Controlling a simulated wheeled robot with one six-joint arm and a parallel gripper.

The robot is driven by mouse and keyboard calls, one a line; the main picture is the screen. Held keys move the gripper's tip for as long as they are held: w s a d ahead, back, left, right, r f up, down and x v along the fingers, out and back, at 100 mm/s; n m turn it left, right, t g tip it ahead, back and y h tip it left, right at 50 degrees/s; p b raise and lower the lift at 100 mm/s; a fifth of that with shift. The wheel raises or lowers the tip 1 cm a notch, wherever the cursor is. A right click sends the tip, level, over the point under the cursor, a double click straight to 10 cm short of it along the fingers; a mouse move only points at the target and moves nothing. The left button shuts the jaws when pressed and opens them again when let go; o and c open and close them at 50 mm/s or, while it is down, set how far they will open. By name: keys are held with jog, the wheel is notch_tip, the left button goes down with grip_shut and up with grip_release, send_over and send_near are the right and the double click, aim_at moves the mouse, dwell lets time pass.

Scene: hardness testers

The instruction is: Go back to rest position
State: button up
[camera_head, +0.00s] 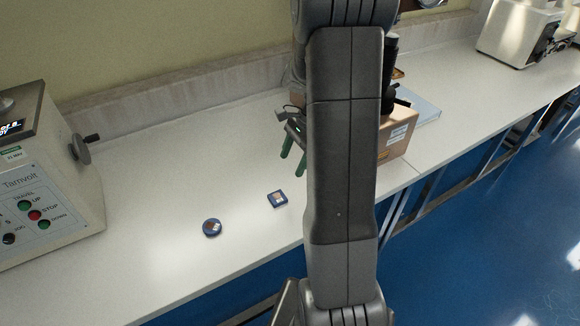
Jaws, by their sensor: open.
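My gripper (293,158) shows left of my dark grey arm, above the white bench. Its two green fingers point down and are apart, with nothing between them. My arm stands upright through the middle of the view and hides part of the bench behind it.
A tester with buttons (40,190) stands at the left. A brown box (398,143), partly hidden by my arm, and a light blue flat item (425,108) are right of it. Another machine (520,35) stands far right. The white bench (150,180) is clear at middle left.

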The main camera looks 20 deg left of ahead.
aim_at(277, 197)
dwell(0.3)
jog(key=x, duration=1.2)
jog(key=shift+s+f, duration=0.1)
jog(key=shift+f, duration=0.05)
jog(key=shift+r, duration=1.7)
jog(key=shift+d, duration=0.1)
jog(key=shift+f, duration=0.1)
